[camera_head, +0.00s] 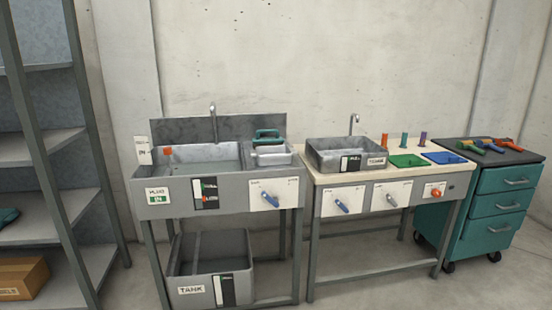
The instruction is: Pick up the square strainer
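What looks like the square strainer (271,148) is a small, square grey metal basket with a teal handle (266,133) standing up at its back. It sits at the right end of the grey sink unit (187,172), against the low backsplash. Its mesh and bottom are too small to make out. Neither of my grippers is in view.
Right of the sink unit stands a table (318,180) with a metal tank (332,153), coloured cylinders and a green tray (407,160) and blue tray (443,157). A teal drawer cart (500,203) is far right, shelves (38,148) left. Some floor shows in front.

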